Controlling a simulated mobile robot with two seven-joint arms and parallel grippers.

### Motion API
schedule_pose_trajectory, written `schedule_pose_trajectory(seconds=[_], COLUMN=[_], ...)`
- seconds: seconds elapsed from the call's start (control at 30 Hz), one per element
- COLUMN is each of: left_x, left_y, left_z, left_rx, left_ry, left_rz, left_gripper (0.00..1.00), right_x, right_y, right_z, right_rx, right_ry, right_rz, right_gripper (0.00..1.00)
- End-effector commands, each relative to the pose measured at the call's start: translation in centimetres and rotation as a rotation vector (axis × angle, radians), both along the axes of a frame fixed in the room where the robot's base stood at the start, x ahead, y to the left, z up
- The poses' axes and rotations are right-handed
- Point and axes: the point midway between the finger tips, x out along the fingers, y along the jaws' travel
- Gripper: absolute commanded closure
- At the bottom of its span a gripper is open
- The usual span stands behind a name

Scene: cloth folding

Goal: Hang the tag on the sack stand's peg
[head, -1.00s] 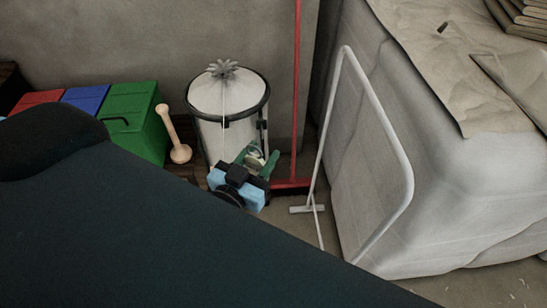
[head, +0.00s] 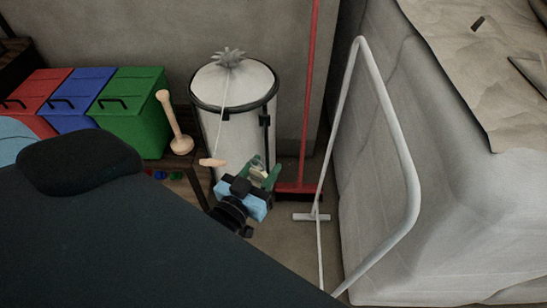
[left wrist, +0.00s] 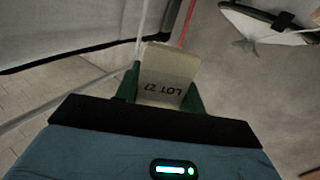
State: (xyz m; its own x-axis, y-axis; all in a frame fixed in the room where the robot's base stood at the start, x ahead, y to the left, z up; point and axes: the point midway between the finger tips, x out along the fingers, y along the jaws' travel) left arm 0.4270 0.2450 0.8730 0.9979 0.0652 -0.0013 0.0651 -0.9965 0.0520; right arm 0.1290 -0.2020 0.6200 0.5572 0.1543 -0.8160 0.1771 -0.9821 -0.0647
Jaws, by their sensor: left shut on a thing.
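The tag is a cream card marked "LOT 27" (left wrist: 167,75) in the left wrist view, held between the green fingers of my left gripper (left wrist: 162,88). In the head view my left gripper (head: 262,173) is shut on it, low in front of the sack stand; the tag is mostly hidden there. The sack stand (head: 264,122) has a black ring around a white sack (head: 238,92) with a gathered top. A cord hangs from the top to a small wooden piece (head: 212,162). I cannot tell which part is the peg. My right gripper is not in view.
A wooden pestle-like object (head: 174,125) stands on a dark low bench left of the sack. Green (head: 137,112), blue and red bins stand further left. A red pole (head: 308,100) and a white tube frame (head: 395,130) stand right, beside a large pale covered block (head: 460,210).

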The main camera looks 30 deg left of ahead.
Motion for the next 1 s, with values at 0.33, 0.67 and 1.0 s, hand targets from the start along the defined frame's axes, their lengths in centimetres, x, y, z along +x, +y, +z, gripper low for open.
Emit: schedule_pose_trajectory(seconds=[0.33,0.67,1.0], left_x=[6.9,13.3,15.6], left_y=[4.7,8.6,10.0], left_z=[-11.8,-17.2,-18.3], left_rx=[-0.074,-0.135,-0.156], left_ry=[-0.006,-0.021,-0.028], left_rz=[0.097,0.179,0.207], left_gripper=[0.82,0.82,0.82], right_x=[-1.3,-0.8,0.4], right_y=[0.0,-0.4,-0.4], right_z=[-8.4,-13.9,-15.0], right_rx=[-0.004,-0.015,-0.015], right_ry=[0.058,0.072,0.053], right_rz=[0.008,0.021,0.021], right_gripper=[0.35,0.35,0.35])
